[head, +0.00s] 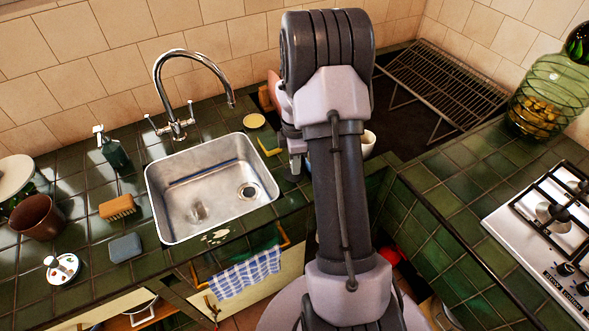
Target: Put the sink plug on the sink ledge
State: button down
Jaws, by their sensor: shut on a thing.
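The steel sink (212,200) is set into the green tiled counter, and its ledge (152,205) runs around the basin. A drain hole (247,191) shows open in the basin's right part. My gripper (296,168) is at the right of the sink, over the counter, partly hidden behind my arm. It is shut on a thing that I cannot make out. I cannot pick out the sink plug for sure anywhere in view.
A tall tap (176,125) stands behind the sink. A soap bottle (112,150), brush (117,207), blue sponge (125,247) and brown pot (36,216) stand left. A small yellow dish (254,121) is behind right. A hob (552,225) and wire rack (440,80) are right.

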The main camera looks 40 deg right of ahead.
aim_at(288, 175)
notch_tip(288, 175, down, 2)
jog(key=shift+f, duration=0.1)
jog(key=shift+f, duration=0.15)
jog(key=c, duration=1.2)
grip_release()
jog(key=shift+c, duration=0.2)
